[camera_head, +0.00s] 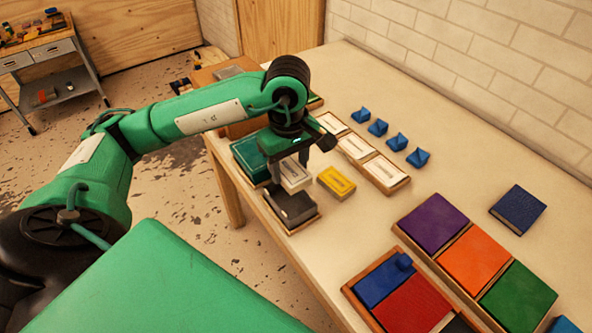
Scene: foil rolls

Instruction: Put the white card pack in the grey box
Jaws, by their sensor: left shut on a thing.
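The white card pack (294,177) is between the fingers of my left gripper (289,166), near the left edge of the table. My left gripper is shut on it, and its fingers hide part of the pack. A dark grey box (294,207) in a shallow wooden tray is just in front of the pack, at the table edge. I cannot tell whether the pack touches the surface below it. My right gripper is not in view.
A yellow pack (336,183) lies close right of the white pack, and a teal box (249,158) is to its left. A wooden tray of white packs (384,173) and several blue pieces (397,141) are behind. Coloured blocks (433,222) fill trays at front right. The middle of the table (365,230) is clear.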

